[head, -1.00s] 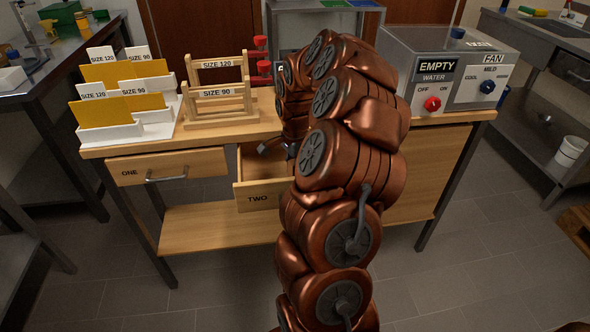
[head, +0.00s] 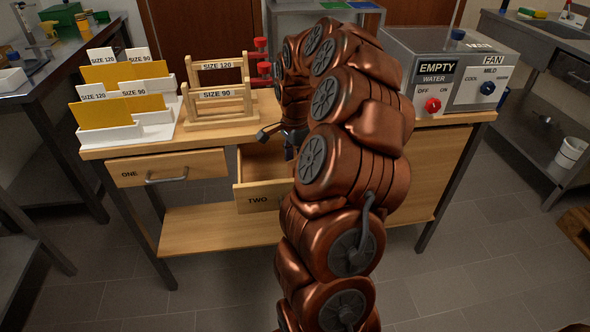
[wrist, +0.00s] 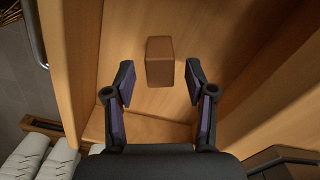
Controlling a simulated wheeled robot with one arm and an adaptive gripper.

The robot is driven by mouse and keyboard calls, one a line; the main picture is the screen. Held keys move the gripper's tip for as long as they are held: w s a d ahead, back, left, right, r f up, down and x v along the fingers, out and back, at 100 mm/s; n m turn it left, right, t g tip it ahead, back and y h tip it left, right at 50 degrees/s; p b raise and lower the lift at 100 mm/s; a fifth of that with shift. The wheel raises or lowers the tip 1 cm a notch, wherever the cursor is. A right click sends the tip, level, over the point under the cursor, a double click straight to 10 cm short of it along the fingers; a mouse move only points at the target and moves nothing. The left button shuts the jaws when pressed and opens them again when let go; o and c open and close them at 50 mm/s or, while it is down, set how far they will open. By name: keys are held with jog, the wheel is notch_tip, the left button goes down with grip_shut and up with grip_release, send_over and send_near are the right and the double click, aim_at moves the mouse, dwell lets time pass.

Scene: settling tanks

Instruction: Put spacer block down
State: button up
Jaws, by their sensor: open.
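The spacer block (wrist: 160,62) is a plain brown block. In the wrist view it sits on the wooden floor of the open drawer TWO (head: 245,196), near the drawer's far end. My gripper (wrist: 159,72) is open, with one dark finger on each side of the block's near part in the picture. There are gaps between the fingers and the block, and nothing is held. In the head view my gripper (head: 276,141) is above the drawer opening, partly behind my arm. The block is hidden there.
Drawer ONE (head: 165,168) is shut. Size 120 and size 90 wooden racks (head: 222,108) and a white holder with yellow cards (head: 150,132) stand on the bench at left. A control box (head: 440,75) with knobs stands at right. The drawer walls are close around the gripper.

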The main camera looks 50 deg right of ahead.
aim_at(295, 163)
notch_tip(295, 163, up, 7)
jog(key=shift+r, duration=0.4)
jog(key=shift+a, duration=0.25)
jog(key=s+a+r+n+g, duration=0.1)
jog(key=s+a+n, duration=0.3)
jog(key=a, duration=0.6)
jog(key=s+a+n, duration=0.1)
jog(key=a+n, duration=0.5)
jog(key=a, duration=0.4)
jog(key=s+a+f+n+g, duration=0.1)
jog(key=s+a+n, duration=0.4)
jog(key=s, duration=0.5)
jog(key=s+a+f+n, duration=0.4)
jog(key=s+a+n, duration=0.2)
jog(key=s, duration=0.4)
jog(key=shift+s+a+g, duration=0.25)
jog(key=shift+a+g, duration=0.15)
jog(key=shift+a, duration=0.3)
